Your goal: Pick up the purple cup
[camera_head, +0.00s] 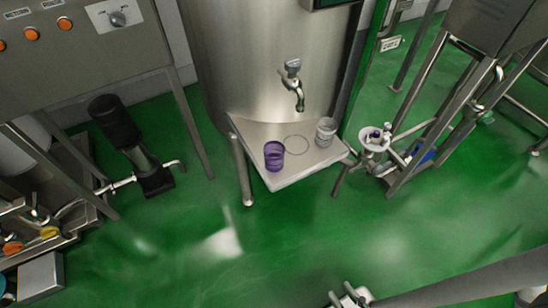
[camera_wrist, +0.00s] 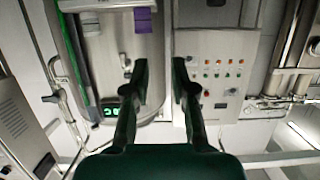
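The purple cup (camera_head: 274,156) stands upright on the left part of a metal shelf (camera_head: 281,182) in front of a large steel tank. A grey, clear-looking cup (camera_head: 325,132) stands at the shelf's right side. A tap (camera_head: 294,84) hangs above the shelf, over a thin ring mark. In the wrist view the scene is upside down, and the purple cup (camera_wrist: 143,20) shows at the top edge, beyond the fingers. My gripper (camera_wrist: 160,75) is open, with nothing between its two dark fingers. It is apart from the cup.
A control cabinet (camera_head: 82,45) on legs and a black pump (camera_head: 133,145) stand to the left. A metal stand (camera_head: 440,105) with a white funnel-like part (camera_head: 374,139) is close to the shelf's right.

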